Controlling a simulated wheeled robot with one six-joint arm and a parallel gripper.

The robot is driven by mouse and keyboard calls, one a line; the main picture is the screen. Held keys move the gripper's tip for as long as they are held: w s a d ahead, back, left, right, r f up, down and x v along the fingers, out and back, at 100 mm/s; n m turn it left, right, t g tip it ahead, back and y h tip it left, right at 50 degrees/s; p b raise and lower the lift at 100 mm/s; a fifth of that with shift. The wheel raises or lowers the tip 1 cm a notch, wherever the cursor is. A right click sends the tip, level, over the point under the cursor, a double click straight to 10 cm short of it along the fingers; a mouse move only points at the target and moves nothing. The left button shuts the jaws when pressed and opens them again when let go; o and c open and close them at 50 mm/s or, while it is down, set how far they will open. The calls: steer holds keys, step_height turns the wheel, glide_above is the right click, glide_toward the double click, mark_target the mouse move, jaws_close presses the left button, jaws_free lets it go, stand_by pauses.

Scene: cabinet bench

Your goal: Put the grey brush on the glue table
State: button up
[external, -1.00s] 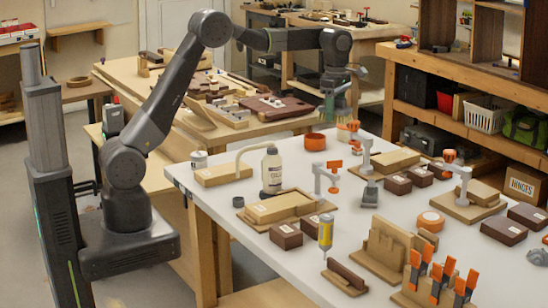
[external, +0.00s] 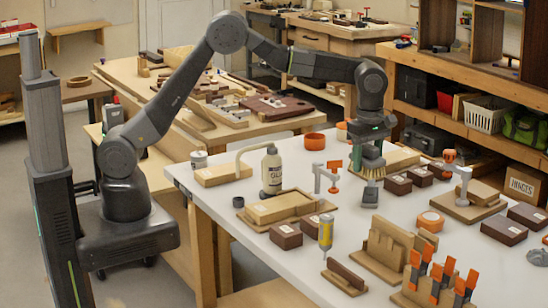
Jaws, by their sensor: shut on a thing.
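The grey brush (external: 369,172), with pale tan bristles pointing down, is in my gripper (external: 369,152). My gripper is shut on it and hides most of its upper part. The brush is upright over the white-topped glue table (external: 285,258), toward its far right part. A small grey wedge-shaped piece (external: 370,194) is right below the bristles in the picture. I cannot tell whether the bristles touch it or the tabletop. A white glue bottle (external: 271,170) stands on the same table to the left.
Orange-and-white clamps (external: 326,180) stand near the brush. Dark brown blocks (external: 398,184) and wooden boards lie around it. An orange ring (external: 315,141) is behind left, and another orange roll (external: 431,221) lies in front right. Bare tabletop shows at the front left.

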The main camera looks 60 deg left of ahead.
mark_target(362, 232)
step_height(362, 232, down, 18)
steer(key=shift+r+p, duration=0.2)
steer(key=shift+p, duration=0.25)
steer(key=o, duration=1)
step_height(362, 232, up, 12)
steer(key=shift+r+b, duration=0.2)
steer(key=shift+b, duration=0.2)
